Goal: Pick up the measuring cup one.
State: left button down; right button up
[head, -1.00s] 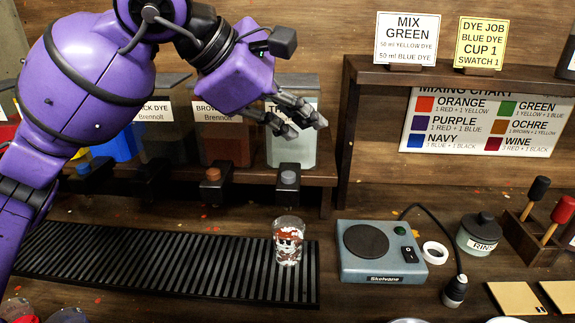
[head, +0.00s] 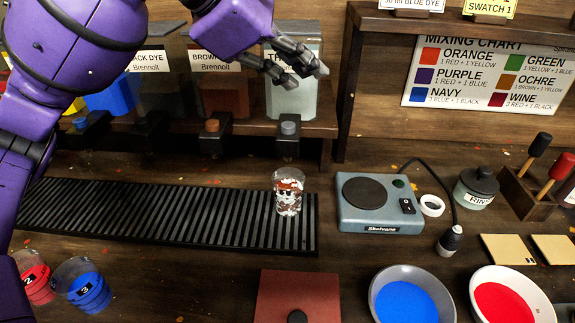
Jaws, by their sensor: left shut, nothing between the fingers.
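A clear cup (head: 288,192) with red-brown and white patches stands upright at the right end of the black slatted rack (head: 150,212). No number can be read on it. At the lower left are two more cups: one with red (head: 38,284) marked 2 and one with blue (head: 88,291) marked 3. My left gripper (head: 304,80) is shut and empty. It shows in front of the clear dispenser, above and well apart from the clear cup. My right gripper is not in view.
Dye dispensers (head: 222,90) with taps line the shelf behind the rack. A grey scale (head: 380,203) stands right of the cup. A blue-filled bowl (head: 404,300), a red-filled bowl (head: 503,300) and a reddish board (head: 296,290) lie in front.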

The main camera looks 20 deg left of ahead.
aim_at(289, 182)
jog(key=k+l, duration=0.2)
jog(key=k, duration=0.3)
jog(key=k+l, duration=0.15)
jog(key=k, duration=0.3)
